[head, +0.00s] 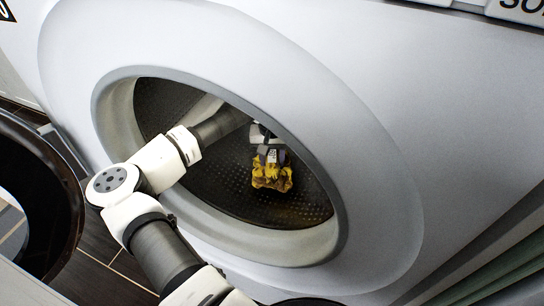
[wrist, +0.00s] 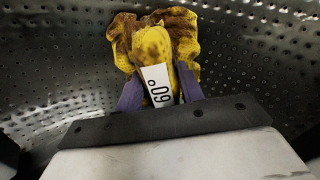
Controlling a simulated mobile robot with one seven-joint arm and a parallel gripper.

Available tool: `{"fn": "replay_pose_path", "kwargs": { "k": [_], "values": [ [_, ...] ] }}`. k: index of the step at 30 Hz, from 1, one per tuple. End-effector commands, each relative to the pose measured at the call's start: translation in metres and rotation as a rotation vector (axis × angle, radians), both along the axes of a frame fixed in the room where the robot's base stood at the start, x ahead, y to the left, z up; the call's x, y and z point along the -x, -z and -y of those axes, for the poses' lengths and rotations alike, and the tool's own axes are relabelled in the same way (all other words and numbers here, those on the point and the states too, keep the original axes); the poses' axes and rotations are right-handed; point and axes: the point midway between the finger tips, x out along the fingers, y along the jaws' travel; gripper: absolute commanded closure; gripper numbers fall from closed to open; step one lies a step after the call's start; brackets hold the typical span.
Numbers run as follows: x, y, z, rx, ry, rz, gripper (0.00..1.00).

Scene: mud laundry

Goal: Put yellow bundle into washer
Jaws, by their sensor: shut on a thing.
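The yellow bundle (head: 272,179) is a crumpled yellow cloth with brown stains and a white tag. In the head view it is inside the round opening of the washer (head: 400,170), in front of the dark perforated drum wall. My gripper (head: 268,155) reaches through the opening and is shut on the bundle. I cannot tell whether the bundle touches the drum (wrist: 60,60).
The washer's pale rim (head: 335,245) surrounds the opening, and my arm passes over its left side. The drum around the bundle looks empty.

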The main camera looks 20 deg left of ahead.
Motion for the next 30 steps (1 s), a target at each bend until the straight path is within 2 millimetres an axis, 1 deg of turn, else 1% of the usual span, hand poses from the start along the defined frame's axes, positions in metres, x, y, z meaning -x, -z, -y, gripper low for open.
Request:
{"fn": "replay_pose_path", "kwargs": {
  "k": [2,5,6,11,19,23,26,30],
  "values": [
    [0.0,0.003,0.0,0.0,0.0,0.0,0.85],
    [0.0,0.003,0.0,0.0,-0.001,0.0,0.85],
    [0.0,0.003,0.0,0.0,0.0,0.0,0.61],
    [0.0,0.003,0.0,0.0,0.0,0.0,0.41],
    [0.0,0.003,0.0,0.0,0.0,0.0,0.41],
    [0.0,-0.003,0.0,0.001,0.0,0.0,0.41],
    [0.0,-0.012,0.0,0.001,0.0,0.001,0.41],
    [0.0,-0.036,-0.001,-0.003,0.0,0.002,0.41]
  ]
}}
